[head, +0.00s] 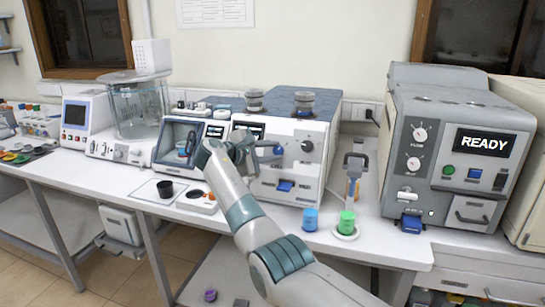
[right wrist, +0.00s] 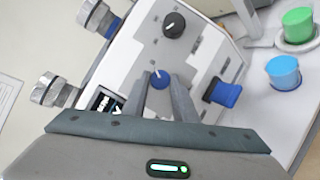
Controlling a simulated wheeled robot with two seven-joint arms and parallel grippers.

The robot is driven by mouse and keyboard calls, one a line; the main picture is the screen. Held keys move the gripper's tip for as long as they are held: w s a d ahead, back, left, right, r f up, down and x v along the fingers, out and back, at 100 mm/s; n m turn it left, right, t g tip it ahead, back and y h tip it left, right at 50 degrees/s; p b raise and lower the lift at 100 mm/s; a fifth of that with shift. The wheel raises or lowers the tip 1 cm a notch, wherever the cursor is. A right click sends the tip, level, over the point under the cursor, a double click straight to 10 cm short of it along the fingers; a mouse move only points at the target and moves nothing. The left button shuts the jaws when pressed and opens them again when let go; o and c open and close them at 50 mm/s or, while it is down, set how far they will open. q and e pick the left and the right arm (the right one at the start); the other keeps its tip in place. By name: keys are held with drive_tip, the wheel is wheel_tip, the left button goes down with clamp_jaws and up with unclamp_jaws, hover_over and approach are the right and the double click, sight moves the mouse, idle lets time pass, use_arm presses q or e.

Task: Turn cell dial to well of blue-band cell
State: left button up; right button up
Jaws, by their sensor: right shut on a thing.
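The white test unit (head: 282,172) stands mid-bench, with a blue dial (right wrist: 160,78) and a black knob (head: 307,146) on its front. The black knob also shows in the right wrist view (right wrist: 174,25). My right gripper (right wrist: 162,84) is shut on the blue dial, one finger on each side; a white pointer sticks out from the dial. Two metal-topped cells, one (head: 255,100) left and one (head: 304,102) right, stand on the unit's top. In the right wrist view, blue shows beside one cell (right wrist: 97,17); I cannot tell whether it is a band. My left gripper is not in view.
A blue jar (head: 310,220) and a green jar (head: 346,223) stand at the bench's front, right of the unit. A grey machine reading READY (head: 440,150) stands further right. A blue lever (right wrist: 225,92) juts from the unit's front near my fingers.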

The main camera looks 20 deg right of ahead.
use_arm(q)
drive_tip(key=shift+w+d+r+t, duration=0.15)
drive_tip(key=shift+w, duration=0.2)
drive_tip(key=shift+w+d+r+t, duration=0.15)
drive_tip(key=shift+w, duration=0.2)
use_arm(e)
drive_tip(key=shift+m, duration=0.7)
drive_tip(key=o, duration=1)
drive_tip(key=shift+o, duration=0.2)
drive_tip(key=shift+a, duration=0.15)
drive_tip(key=shift+s+a+r+b, duration=0.25)
drive_tip(key=shift+a+b, duration=0.1)
drive_tip(key=shift+a, duration=0.1)
use_arm(q)
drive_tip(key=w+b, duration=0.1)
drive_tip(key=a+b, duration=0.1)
drive_tip(key=b, duration=0.1)
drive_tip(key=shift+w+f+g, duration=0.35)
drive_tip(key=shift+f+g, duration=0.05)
use_arm(e)
drive_tip(key=v, duration=1.6)
drive_tip(key=shift+w+r, duration=0.15)
drive_tip(key=shift+r, duration=0.1)
